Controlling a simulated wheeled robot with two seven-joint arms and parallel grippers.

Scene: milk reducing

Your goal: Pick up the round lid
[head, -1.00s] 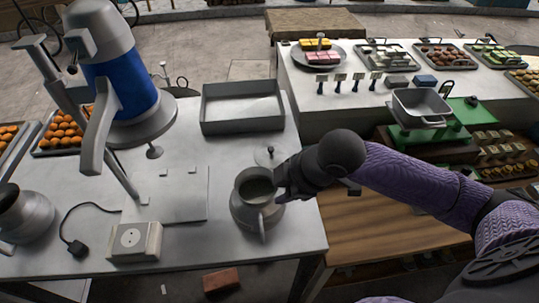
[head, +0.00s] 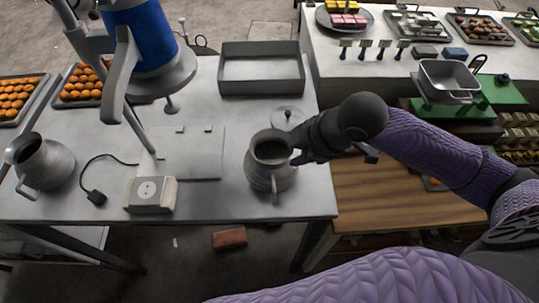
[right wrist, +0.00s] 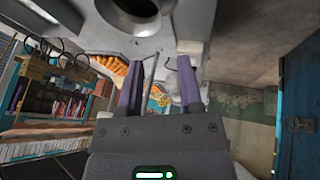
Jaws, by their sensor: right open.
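The round lid (head: 287,115) is a small grey disc with a knob. It lies on the metal table (head: 225,202) just behind the grey metal pot (head: 272,172). The pot is upright and uncovered, with its handle toward the front. My right gripper (head: 299,147) is beside the pot's right rim, just in front of the lid and apart from it. The right wrist view shows its two fingers (right wrist: 160,75) spread with nothing between them. A round metal opening (right wrist: 137,8) shows at the top there. My left gripper is not in view.
A grey rectangular tray (head: 262,88) stands behind the lid. A blue and grey machine (head: 147,40) stands at the back left. A second metal pot (head: 42,165) and a socket box (head: 150,195) are on the left. A wooden surface (head: 385,200) is right of the table.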

